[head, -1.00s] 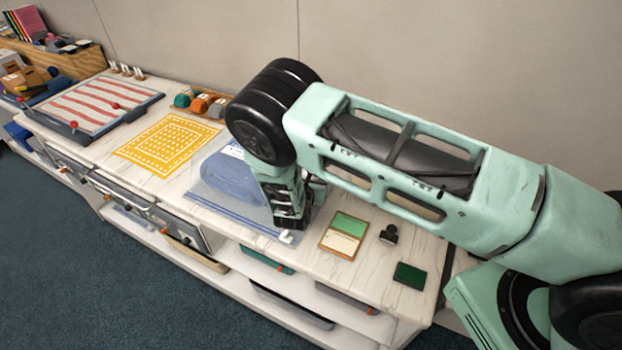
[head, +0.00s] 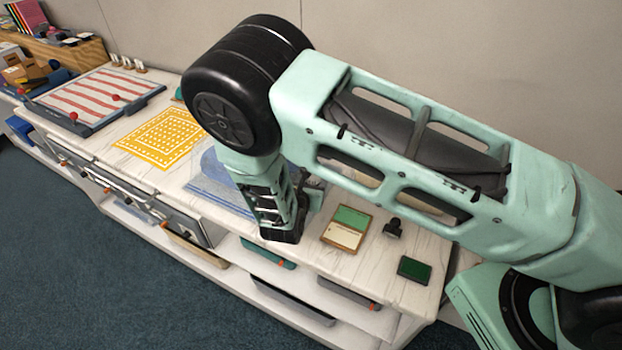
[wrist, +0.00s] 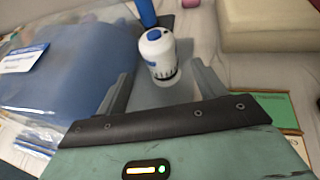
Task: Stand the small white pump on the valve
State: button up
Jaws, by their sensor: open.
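The small white pump (wrist: 158,54) stands upright in the wrist view, with a blue cap on top and a dark lower band. My gripper (wrist: 164,88) is open; its two grey fingers are spread apart, and the pump is beyond their tips, roughly between them in the picture. A clear bag with blue contents (wrist: 60,75) lies to the left, with a white and blue label (wrist: 22,58). The bag also shows in the head view (head: 215,180), partly behind my arm. I cannot make out the valve. In the head view my wrist hides the pump.
A green and cream pad (head: 347,228), a black stamp (head: 393,227) and a dark green pad (head: 414,270) lie right of my gripper. A yellow patterned cloth (head: 160,138) and a striped board (head: 100,98) are left. A blue upright thing (wrist: 146,12) is behind the pump.

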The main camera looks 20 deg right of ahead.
jog(key=v, duration=0.3)
jog(key=shift+s+a+b, duration=0.1)
jog(key=shift+s+b, duration=0.1)
jog(key=shift+b, duration=0.15)
jog(key=s+d+r+m+g, duration=0.4)
jog(key=s+r+m+g, duration=0.4)
jog(key=s+r+m, duration=0.3)
jog(key=s+a+r+m+g+y, duration=0.1)
jog(key=s+a+r+m+y, duration=0.1)
jog(key=s+r+m, duration=0.3)
jog(key=s+a+r+m+g+y, duration=0.2)
jog(key=s+r+m+y, duration=0.3)
jog(key=s, duration=0.8)
notch_tip(320, 180, up, 2)
jog(key=shift+a+r+m+g+y, duration=0.25)
jog(key=shift+a+m+g+y, duration=0.05)
jog(key=shift+a+m, duration=0.15)
notch_tip(320, 180, down, 4)
jog(key=b, duration=0.3)
jog(key=shift+w+r+b, duration=0.1)
jog(key=shift+r+b, duration=0.1)
jog(key=shift+b, duration=0.1)
